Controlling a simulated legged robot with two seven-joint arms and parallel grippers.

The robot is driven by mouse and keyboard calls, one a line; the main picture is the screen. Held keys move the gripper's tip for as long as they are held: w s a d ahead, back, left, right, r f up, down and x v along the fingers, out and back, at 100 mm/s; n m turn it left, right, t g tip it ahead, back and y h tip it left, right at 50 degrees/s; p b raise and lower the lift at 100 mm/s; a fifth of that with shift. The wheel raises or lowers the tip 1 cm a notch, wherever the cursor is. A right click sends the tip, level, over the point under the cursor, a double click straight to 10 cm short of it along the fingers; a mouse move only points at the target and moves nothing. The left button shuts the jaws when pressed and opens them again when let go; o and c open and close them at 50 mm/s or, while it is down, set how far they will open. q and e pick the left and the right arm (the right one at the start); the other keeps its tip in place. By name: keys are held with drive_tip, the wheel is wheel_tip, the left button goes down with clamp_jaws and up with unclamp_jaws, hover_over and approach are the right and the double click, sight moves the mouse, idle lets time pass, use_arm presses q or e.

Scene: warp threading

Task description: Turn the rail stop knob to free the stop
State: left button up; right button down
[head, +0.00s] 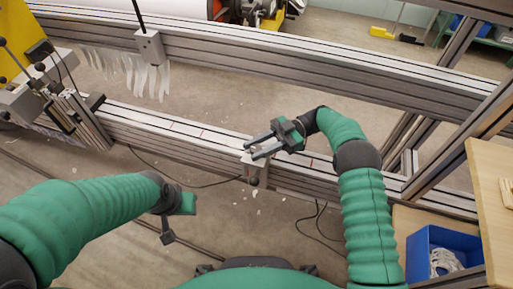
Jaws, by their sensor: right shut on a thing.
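My left gripper (174,222) hangs in front of the rail at lower left, away from the stop. Its finger gap cannot be made out.
The near rail (190,136) runs across the view, with a second rail (320,62) behind it. White strips (135,74) hang from the far rail. A blue bin (435,252) and wooden board (485,200) are at right. Cables lie on the floor.

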drive_tip(key=c, duration=1)
unclamp_jaws()
drive_tip(key=shift+c, duration=0.2)
drive_tip(key=shift+r, duration=0.1)
wheel_tip(320, 180, up, 4)
drive_tip(key=p, duration=0.4)
drive_tip(key=shift+s+r, duration=0.1)
drive_tip(key=shift+r, duration=0.05)
drive_tip(key=s+p, duration=0.7)
drive_tip(key=s, duration=0.8)
drive_tip(key=shift+s+r, duration=0.2)
drive_tip(key=shift+s, duration=0.15)
